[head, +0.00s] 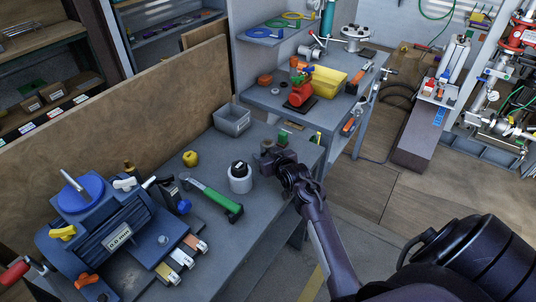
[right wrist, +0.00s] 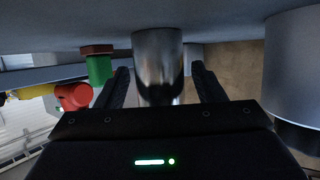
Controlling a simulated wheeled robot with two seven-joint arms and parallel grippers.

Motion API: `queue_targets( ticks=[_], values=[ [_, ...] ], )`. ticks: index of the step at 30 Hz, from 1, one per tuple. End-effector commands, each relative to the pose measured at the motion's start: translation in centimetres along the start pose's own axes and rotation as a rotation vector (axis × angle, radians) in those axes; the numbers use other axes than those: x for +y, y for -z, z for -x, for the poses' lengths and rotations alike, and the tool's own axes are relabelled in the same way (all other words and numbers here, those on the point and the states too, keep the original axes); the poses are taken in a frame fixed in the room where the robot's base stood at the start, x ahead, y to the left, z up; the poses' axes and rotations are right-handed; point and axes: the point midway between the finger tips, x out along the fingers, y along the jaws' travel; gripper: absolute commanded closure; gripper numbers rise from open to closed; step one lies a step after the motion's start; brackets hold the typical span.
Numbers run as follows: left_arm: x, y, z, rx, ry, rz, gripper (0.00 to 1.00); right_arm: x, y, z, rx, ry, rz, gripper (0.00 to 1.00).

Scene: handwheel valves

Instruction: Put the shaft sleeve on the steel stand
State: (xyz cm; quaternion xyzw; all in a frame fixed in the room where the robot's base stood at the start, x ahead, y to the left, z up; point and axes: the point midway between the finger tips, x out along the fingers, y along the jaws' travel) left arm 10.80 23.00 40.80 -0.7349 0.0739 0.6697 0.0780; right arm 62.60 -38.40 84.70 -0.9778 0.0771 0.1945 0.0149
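A shiny steel cylinder (right wrist: 157,62), which looks like the shaft sleeve, is between the fingers of my right gripper (right wrist: 163,88) in the right wrist view. The fingers are apart, with narrow gaps beside the cylinder. In the head view the right gripper (head: 272,158) is low over the workbench's right side and largely hides the cylinder. A pale grey cylinder with a black top (head: 240,178), possibly the steel stand, stands left of the gripper. Its grey side (right wrist: 293,65) shows at the right of the wrist view. My left gripper is not in view.
A green piece with a brown base (right wrist: 98,68) is close beside the gripper. A red valve (head: 300,90) stands behind.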

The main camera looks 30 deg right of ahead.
Motion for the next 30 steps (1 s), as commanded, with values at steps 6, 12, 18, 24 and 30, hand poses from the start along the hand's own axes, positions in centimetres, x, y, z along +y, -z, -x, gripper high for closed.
queue_targets(
  ticks=[6, 12, 18, 24, 30],
  values=[
    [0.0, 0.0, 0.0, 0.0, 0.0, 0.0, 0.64, 0.0, 0.0, 0.0, 0.0, 0.0, 0.0, 0.38],
    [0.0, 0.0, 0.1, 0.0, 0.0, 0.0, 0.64, 0.0, 0.2, 1.2, -0.001, 0.0, 0.0, 0.38],
    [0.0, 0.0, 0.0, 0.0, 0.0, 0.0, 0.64, 0.0, 0.2, 4.9, -0.001, 0.0, 0.001, 0.38],
    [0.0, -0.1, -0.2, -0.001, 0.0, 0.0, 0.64, 0.0, 0.2, 9.0, 0.0, 0.0, 0.001, 0.38],
    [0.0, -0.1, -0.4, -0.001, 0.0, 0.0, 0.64, 0.0, 0.2, 11.5, -0.001, 0.0, -0.001, 0.38]
  ],
)
